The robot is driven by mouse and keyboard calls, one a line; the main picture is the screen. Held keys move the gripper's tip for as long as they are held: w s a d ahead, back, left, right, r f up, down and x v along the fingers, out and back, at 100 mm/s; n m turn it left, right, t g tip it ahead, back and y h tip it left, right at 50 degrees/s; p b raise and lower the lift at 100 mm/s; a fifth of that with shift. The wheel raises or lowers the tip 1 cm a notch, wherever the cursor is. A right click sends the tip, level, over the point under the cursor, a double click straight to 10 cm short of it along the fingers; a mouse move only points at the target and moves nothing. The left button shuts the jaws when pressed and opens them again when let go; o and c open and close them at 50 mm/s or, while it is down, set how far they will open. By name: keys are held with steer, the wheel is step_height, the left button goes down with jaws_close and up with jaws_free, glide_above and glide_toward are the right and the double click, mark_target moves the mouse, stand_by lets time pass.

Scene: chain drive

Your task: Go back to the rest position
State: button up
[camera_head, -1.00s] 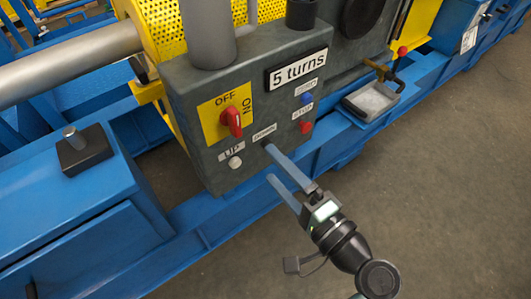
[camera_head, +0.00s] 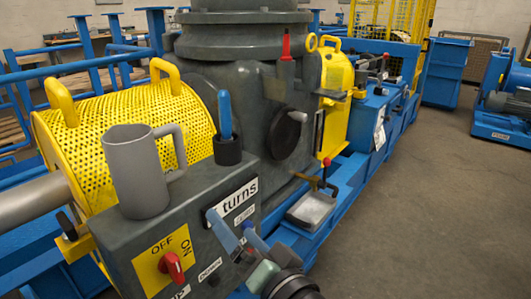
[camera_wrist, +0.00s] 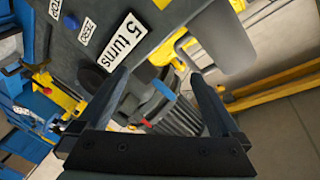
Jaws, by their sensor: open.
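My gripper (camera_head: 232,226) is low in the middle of the head view, in front of the grey control box (camera_head: 112,248). Its two blue-grey fingers are apart and hold nothing. One finger covers part of the "5 turns" label (camera_head: 240,196). In the wrist view the open gripper (camera_wrist: 160,90) points toward the grey machine parts, and the "5 turns" label (camera_wrist: 122,42) shows uncovered. The box carries a red switch (camera_head: 173,266) on a yellow OFF/ON plate.
A yellow perforated guard (camera_head: 100,112) is behind. A small grey tray (camera_head: 311,209) sits to the right. The floor at right (camera_head: 430,210) is clear.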

step_height(320, 180, up, 14)
steer(key=d+n+t+h, duration=0.2)
steer(key=t+h, duration=0.1)
steer(key=t, duration=0.2)
steer(key=s+d+r+t+h, duration=0.1)
steer(key=s+r+t+h, duration=0.2)
steer(key=r, duration=0.4)
steer(key=s+d+r+n+t+h, duration=0.1)
steer(key=s+r+t, duration=0.1)
steer(key=s+r, duration=0.4)
steer(key=s+r+t+h, duration=0.2)
steer(key=s+r+t, duration=0.15)
steer(key=r, duration=0.55)
step_height(320, 180, up, 30)
steer(key=p, duration=3)
steer(key=shift+w+d+f+p, duration=0.15)
steer(key=shift+w+d+p, duration=0.1)
steer(key=shift+w+p, duration=0.1)
steer(key=shift+g, duration=0.25)
